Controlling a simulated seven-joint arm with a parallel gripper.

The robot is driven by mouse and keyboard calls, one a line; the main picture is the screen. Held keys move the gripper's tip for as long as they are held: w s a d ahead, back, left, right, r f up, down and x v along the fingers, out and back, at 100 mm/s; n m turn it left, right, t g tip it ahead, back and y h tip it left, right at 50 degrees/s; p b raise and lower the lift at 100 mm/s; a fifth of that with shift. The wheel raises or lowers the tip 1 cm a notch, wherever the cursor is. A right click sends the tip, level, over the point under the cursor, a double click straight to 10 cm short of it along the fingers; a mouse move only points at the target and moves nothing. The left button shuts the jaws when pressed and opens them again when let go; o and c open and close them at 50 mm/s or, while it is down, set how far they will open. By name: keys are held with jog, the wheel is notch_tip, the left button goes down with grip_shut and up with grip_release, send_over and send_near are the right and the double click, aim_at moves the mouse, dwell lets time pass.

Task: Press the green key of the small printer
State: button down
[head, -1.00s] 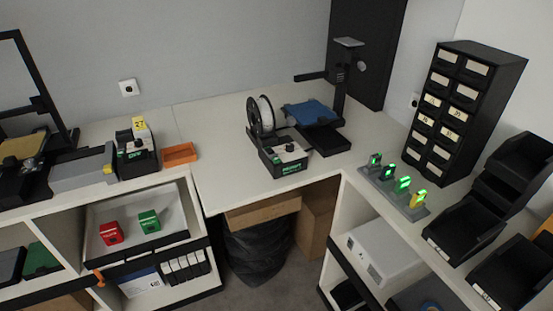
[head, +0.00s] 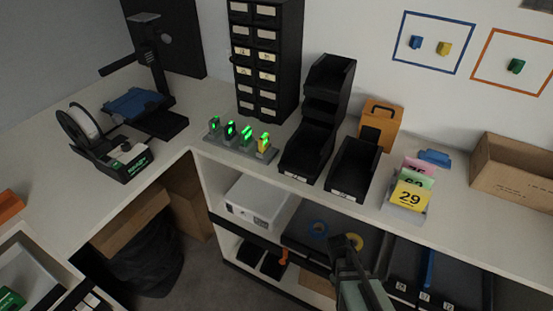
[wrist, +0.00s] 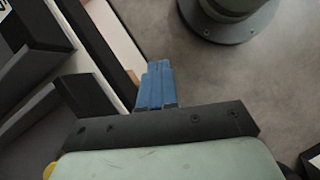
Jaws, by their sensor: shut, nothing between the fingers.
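A black device with a spool and a green-lit label (head: 138,165) stands on the left worktop, in front of a stand with a blue plate (head: 136,104). My gripper (wrist: 158,66) shows blue fingers in the wrist view, shut and empty over grey floor beside shelving. In the head view my arm rises at the bottom; its fingers are not clear there.
A rack of green-lit modules (head: 240,142), black open bins (head: 352,169), a drawer cabinet (head: 264,60), an orange case (head: 380,122) and numbered cards (head: 410,195) line the right worktop. A cardboard box (head: 515,170) is far right. Shelf edges run close beside my gripper in the wrist view.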

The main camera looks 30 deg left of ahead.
jog(key=w+a+r+m+t, duration=0.1)
jog(key=a+r+m+t, duration=0.2)
jog(key=a+r, duration=0.75)
jog(key=w+a+r+m+t+h, duration=0.1)
jog(key=w+a+r+m+t, duration=0.3)
jog(key=a, duration=1.1)
jog(key=s+a+r+m+t, duration=0.1)
jog(key=a+r+t, duration=0.1)
jog(key=a+r, duration=0.85)
notch_tip(320, 180, up, 29)
jog(key=n+t+y, duration=0.3)
jog(key=n+y, duration=0.3)
jog(key=y, duration=0.2)
send_over(113, 166)
jog(key=shift+r, duration=0.15)
jog(key=shift+f, duration=4.4)
